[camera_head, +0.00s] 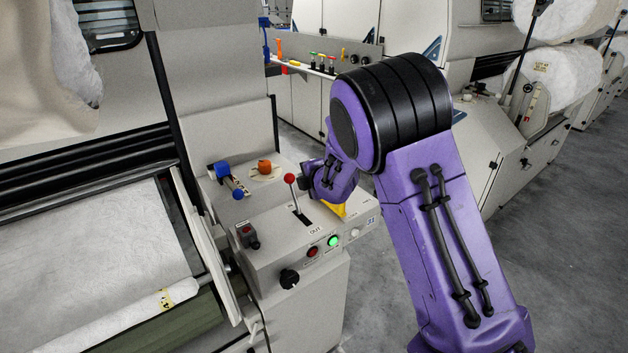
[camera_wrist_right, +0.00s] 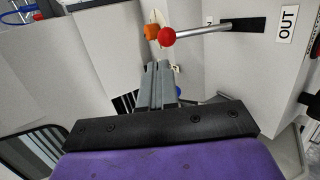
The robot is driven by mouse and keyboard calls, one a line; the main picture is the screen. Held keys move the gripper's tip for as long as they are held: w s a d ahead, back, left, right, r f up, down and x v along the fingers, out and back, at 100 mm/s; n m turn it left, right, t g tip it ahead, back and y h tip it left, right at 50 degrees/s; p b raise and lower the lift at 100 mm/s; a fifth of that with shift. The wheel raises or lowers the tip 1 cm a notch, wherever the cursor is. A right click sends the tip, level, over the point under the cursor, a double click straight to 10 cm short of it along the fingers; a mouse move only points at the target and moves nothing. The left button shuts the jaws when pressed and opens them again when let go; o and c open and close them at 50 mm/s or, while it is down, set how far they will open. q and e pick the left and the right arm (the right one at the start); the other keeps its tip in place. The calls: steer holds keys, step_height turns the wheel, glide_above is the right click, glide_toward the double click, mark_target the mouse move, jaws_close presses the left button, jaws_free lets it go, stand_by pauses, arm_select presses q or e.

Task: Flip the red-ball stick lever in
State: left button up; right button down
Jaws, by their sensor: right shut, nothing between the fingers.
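The red-ball stick lever (camera_head: 291,182) stands up from a slot in the top of the grey control box, with an OUT label at the slot's near end. In the right wrist view its red ball (camera_wrist_right: 167,37) and metal rod point to the left, out of the dark slot. My right gripper (camera_wrist_right: 158,66) is shut and empty, its fingertips just short of the red ball with a small gap showing. In the head view my right gripper (camera_head: 306,170) is beside the lever, to its right, with its fingers partly hidden. My left gripper is not in view.
An orange knob (camera_head: 265,167) and a blue-handled lever (camera_head: 223,170) sit behind the red-ball lever. A black knob (camera_head: 289,279), a red button (camera_head: 312,252) and a lit green button (camera_head: 333,241) are on the box's front. A roller with white web lies at left.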

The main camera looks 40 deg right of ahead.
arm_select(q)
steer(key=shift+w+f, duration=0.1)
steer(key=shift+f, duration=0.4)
arm_select(e)
steer(key=v, duration=0.3)
steer(key=shift+s+a+r, duration=0.1)
steer(key=shift+a+r, duration=0.25)
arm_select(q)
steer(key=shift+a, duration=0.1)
